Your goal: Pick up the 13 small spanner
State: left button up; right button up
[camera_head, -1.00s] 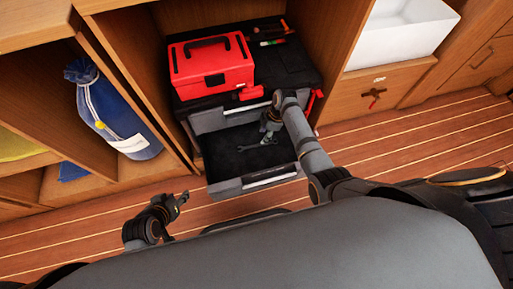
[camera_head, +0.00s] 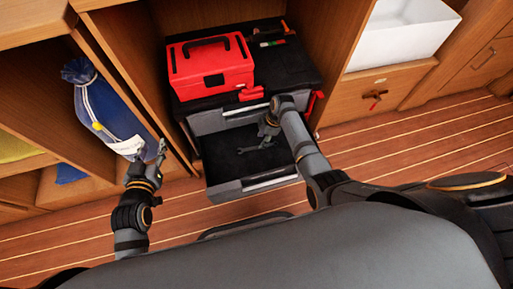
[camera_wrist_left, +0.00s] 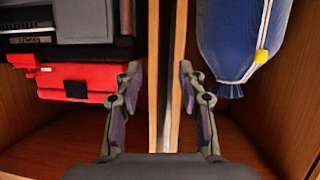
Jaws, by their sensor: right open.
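A small grey spanner (camera_head: 256,147) lies in the open dark drawer (camera_head: 222,168) of the grey tool chest; its size mark cannot be read. My right gripper (camera_head: 267,128) is over the drawer, close to the spanner's right end. It is open; whether it touches the spanner cannot be told, as the hand is small and partly hidden by my arm. My left gripper (camera_head: 151,152) is raised left of the drawer, in front of the cabinet divider. In the left wrist view its fingers (camera_wrist_left: 162,84) are spread and nothing is between them.
A blue bag (camera_head: 108,112) sits in the left compartment, near my left gripper. A white bin (camera_head: 402,35) is at the upper right. The striped floor (camera_head: 430,140) at right is clear.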

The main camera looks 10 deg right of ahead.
aim_at(259, 144)
jog(key=shift+b+x, duration=0.7)
jog(key=shift+x, duration=0.35)
jog(key=shift+b+x, duration=0.7)
jog(key=shift+x, duration=0.4)
jog(key=shift+s+a, duration=0.1)
jog(key=shift+s, duration=0.05)
pick_arm(q)
notch_tip(259, 144, up, 26)
jog(key=s+m+t+h, duration=0.1)
jog(key=t, duration=1.1)
jog(key=shift+r, duration=0.15)
pick_arm(e)
jog(key=shift+f, duration=0.15)
grip_shut()
